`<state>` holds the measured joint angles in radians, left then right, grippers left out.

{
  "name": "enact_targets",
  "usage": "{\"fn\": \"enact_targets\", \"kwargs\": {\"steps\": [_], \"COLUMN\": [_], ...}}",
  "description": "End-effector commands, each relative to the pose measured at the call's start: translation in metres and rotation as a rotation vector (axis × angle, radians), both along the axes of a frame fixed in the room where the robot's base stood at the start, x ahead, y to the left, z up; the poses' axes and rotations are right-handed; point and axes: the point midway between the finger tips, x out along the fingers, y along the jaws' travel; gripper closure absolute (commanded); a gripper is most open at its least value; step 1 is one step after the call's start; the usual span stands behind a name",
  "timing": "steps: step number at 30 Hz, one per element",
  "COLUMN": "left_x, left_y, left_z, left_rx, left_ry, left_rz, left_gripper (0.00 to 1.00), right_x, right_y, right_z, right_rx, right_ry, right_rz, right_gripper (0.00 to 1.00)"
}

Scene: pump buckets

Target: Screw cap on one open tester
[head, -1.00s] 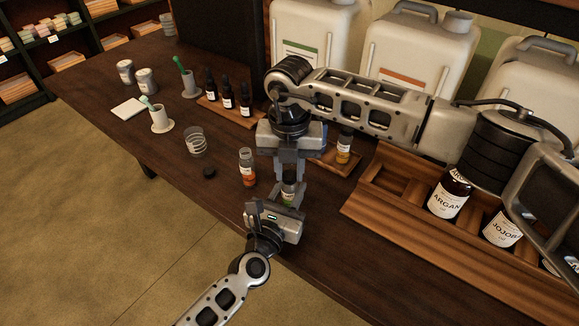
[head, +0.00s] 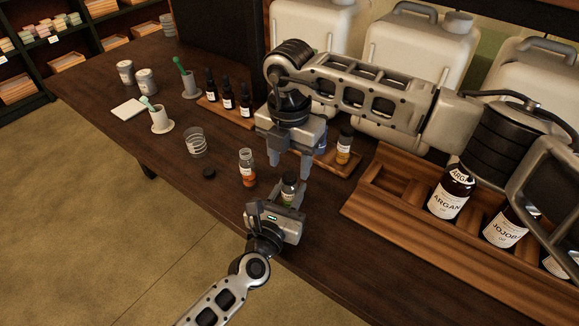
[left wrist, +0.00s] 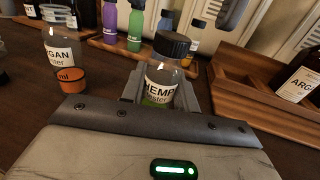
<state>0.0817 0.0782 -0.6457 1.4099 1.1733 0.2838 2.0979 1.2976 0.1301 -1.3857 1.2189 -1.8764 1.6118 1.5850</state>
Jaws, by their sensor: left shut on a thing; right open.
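A small clear tester labelled HEMP (left wrist: 160,86), with green liquid, stands upright in my left gripper (head: 287,200), which is shut on it. A black cap (left wrist: 172,44) sits on its top; the bottle also shows in the head view (head: 288,189). My right gripper (head: 291,161) is open and empty, just above the capped bottle. The open ARGAN tester (head: 247,167), with orange liquid, stands uncapped to the left; it also shows in the left wrist view (left wrist: 62,55). A loose black cap (head: 208,173) lies on the table left of it.
A clear glass (head: 195,142) stands behind the loose cap. A capped amber tester (head: 344,146) stands on a small wooden tray behind my right gripper. A wooden crate (head: 385,212) with large bottles is at the right. Dropper bottles (head: 228,96) and white jugs stand behind.

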Motion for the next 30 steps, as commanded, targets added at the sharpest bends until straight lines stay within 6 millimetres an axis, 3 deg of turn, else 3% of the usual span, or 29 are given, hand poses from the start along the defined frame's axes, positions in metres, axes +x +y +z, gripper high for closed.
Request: {"fn": "enact_targets", "kwargs": {"steps": [6, 12, 18, 26, 27, 29, 30], "left_x": [0.0, 0.0, 0.0, 0.0, 0.0, 0.0, 0.0], "left_y": [0.0, 0.0, 0.0, 0.0, 0.0, 0.0, 0.0], "left_z": [-0.001, -0.001, -0.001, -0.001, 0.0, 0.0, 0.0], "left_rx": [0.0, 0.0, 0.0, 0.0, 0.0, 0.0, 0.0], "left_ry": [0.001, 0.001, 0.001, 0.001, 0.001, 0.001, 0.001], "left_rz": [0.0, 0.0, 0.0, 0.0, 0.0, 0.0, 0.0], "left_gripper": [1.0, 1.0, 1.0, 1.0, 0.59, 0.44, 0.44], "right_x": [0.001, 0.0, 0.0, 0.0, 0.0, 0.0, 0.0], "right_y": [0.0, 0.0, 0.0, 0.0, 0.0, 0.0, 0.0], "right_z": [0.05, 0.082, 0.093, 0.094, 0.094, 0.094, 0.094], "right_rx": [0.001, 0.0, 0.0, 0.001, 0.001, 0.001, 0.001], "right_ry": [-0.004, -0.001, 0.0, 0.001, 0.001, 0.001, 0.001], "right_rz": [0.0, -0.001, -0.001, -0.001, -0.001, -0.001, -0.001], "right_gripper": [0.49, 0.49, 0.49, 0.49, 0.49, 0.49, 0.49]}}
